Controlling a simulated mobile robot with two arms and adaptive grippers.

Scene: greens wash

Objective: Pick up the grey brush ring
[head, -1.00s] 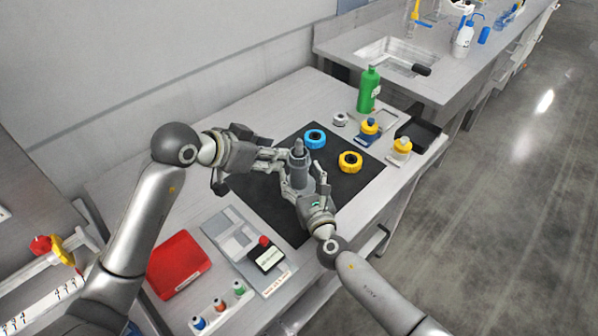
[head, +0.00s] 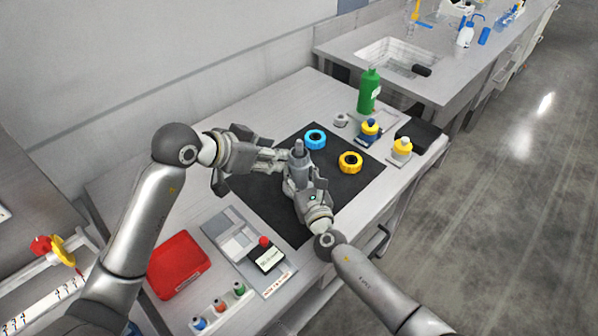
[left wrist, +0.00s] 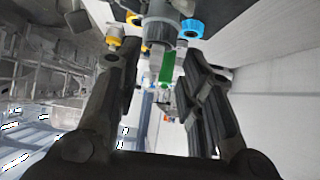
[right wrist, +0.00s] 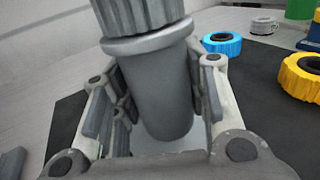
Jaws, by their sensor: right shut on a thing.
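The grey brush ring (head: 341,120) lies on the bench behind the dark mat, near the green bottle. It also shows in the right wrist view (right wrist: 263,25), with no gripper touching it. My right gripper (head: 300,183) is shut on a grey cylindrical tool body (right wrist: 155,85), which stands upright between its fingers above the mat. A ribbed collar tops the body. My left gripper (head: 284,160) is open beside the tool, with its fingers apart in the left wrist view (left wrist: 160,62). Whether those fingers touch the tool is unclear.
A blue ring (head: 315,139) and a yellow ring (head: 350,162) lie on the dark mat (head: 262,205). The green bottle (head: 369,92), yellow-capped bottles (head: 401,148) and a black tray (head: 420,134) stand at the right. A red case (head: 178,265) sits front left.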

